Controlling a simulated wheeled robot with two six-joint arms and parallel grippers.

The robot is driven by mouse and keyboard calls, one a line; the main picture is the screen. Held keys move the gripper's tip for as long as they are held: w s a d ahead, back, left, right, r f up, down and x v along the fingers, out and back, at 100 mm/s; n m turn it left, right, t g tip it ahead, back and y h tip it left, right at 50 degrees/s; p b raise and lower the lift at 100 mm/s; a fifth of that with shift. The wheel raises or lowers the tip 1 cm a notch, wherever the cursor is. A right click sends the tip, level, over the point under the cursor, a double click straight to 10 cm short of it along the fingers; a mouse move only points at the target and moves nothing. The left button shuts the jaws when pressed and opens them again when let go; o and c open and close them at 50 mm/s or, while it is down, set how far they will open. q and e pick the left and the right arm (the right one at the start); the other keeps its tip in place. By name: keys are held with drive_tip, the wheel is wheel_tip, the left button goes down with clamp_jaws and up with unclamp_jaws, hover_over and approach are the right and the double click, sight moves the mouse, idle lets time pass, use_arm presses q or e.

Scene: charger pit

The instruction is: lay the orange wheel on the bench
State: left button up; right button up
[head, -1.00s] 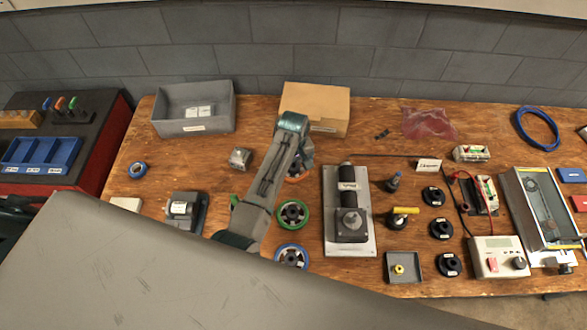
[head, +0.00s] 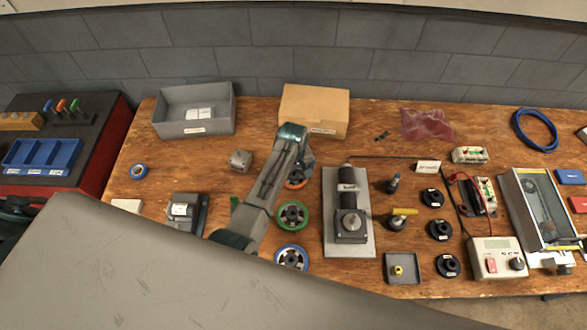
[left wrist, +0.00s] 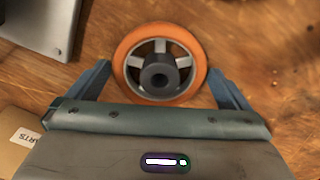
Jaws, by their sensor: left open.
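The orange wheel (left wrist: 132,85), with grey spokes and a dark hub, shows in the left wrist view against the wooden bench top. In the head view only part of the orange wheel (head: 297,185) shows below my left gripper (head: 303,170). My left gripper (left wrist: 160,72) is open, with one blue-grey finger on each side of the wheel and small gaps between. The bench (head: 260,155) carries the wheel; I cannot tell whether it lies fully flat. My right gripper is not in view.
A green wheel (head: 293,215) and a blue wheel (head: 291,257) lie nearer me. A cardboard box (head: 314,108) stands behind my gripper. A grey plate with a black motor unit (head: 348,215) is to the right.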

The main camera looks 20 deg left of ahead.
use_arm(q)
wheel_tip(320, 180, up, 12)
drive_tip(key=b, duration=0.2)
drive_tip(key=shift+r, duration=0.15)
idle(0.5)
